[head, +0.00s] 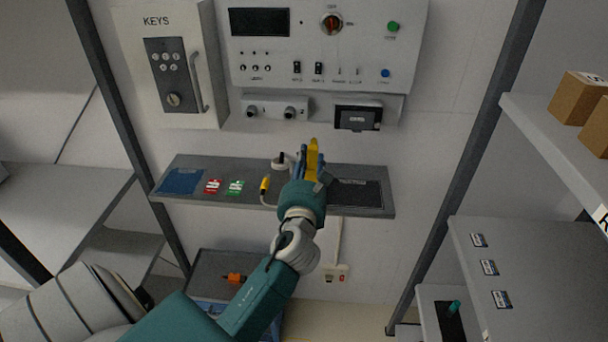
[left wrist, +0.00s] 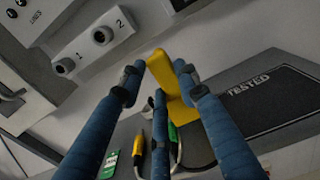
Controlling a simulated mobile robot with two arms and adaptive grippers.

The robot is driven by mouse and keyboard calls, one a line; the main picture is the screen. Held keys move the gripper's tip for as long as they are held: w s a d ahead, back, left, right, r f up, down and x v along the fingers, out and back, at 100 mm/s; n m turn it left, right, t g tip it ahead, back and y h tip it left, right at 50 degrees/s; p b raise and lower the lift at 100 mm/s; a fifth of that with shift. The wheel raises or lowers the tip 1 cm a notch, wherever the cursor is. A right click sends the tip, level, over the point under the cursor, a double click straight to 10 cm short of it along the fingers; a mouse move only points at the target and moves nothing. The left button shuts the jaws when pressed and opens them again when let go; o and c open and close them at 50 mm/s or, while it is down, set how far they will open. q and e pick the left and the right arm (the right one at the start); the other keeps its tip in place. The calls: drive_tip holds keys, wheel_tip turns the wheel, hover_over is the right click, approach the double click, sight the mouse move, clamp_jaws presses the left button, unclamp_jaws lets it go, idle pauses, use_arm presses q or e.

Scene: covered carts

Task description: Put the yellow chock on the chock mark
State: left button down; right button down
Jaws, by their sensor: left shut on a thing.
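The yellow chock (head: 313,148) is at the tips of my left gripper (head: 309,168), above the grey wall shelf (head: 235,166). In the left wrist view the chock (left wrist: 165,72) is an angled yellow piece between the blue fingers of my left gripper (left wrist: 160,80), which is shut on it. The gripper and arm hide part of the shelf's middle. I cannot make out which spot is the chock mark. My right gripper is not in view.
A dark TESTED mat (head: 356,193) lies on the shelf's right part. A red tag (head: 213,187), a green tag (head: 235,187), a blue mat (head: 180,181) and a yellow-ended plug (head: 265,185) lie left. A control panel (head: 290,75) is above.

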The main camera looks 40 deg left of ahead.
sight(309, 171)
use_arm(q)
wheel_tip(309, 171, down, 4)
drive_tip(key=shift+f+b, duration=0.1)
drive_tip(key=shift+b, duration=0.4)
drive_tip(key=c, duration=1.3)
unclamp_jaws()
drive_tip(key=shift+f, duration=0.15)
drive_tip(key=shift+o, duration=0.2)
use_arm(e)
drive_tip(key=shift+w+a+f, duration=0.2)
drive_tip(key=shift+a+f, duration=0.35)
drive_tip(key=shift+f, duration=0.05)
